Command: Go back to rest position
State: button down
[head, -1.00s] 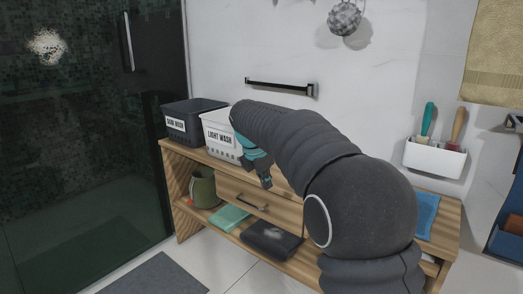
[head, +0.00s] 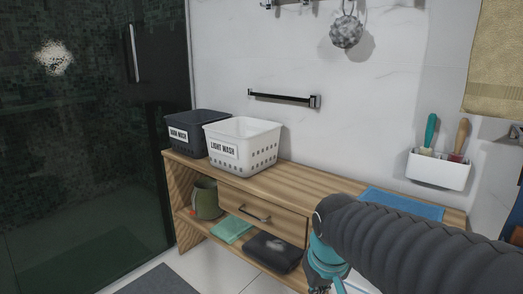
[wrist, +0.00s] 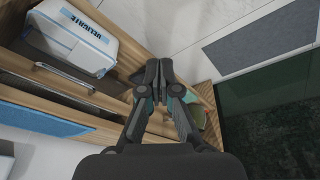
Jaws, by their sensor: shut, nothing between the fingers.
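My gripper (wrist: 152,72) is shut and empty in the wrist view, with its fingertips together in front of the wooden bench. In the head view my dark arm comes in from the lower right and folds down at a teal wrist part. The fingers are mostly hidden or cut off at the bottom edge there. My gripper touches nothing that I can make out.
A white "light wash" basket (head: 245,142) and a dark "dark wash" basket (head: 185,132) stand on the wooden bench (head: 315,182). A blue cloth (head: 405,204) lies at its right. A white labelled box (wrist: 75,38) shows in the wrist view. Grey mat (wrist: 262,38) and floor are nearby.

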jog(key=s+d+r+m+t, duration=0.1)
jog(key=s+d, duration=0.3)
jog(key=s, duration=0.6)
jog(key=shift+d+r+m+t, duration=0.25)
jog(key=shift+d+m+t, duration=0.1)
jog(key=shift+m+t, duration=0.4)
jog(key=shift+s, duration=0.1)
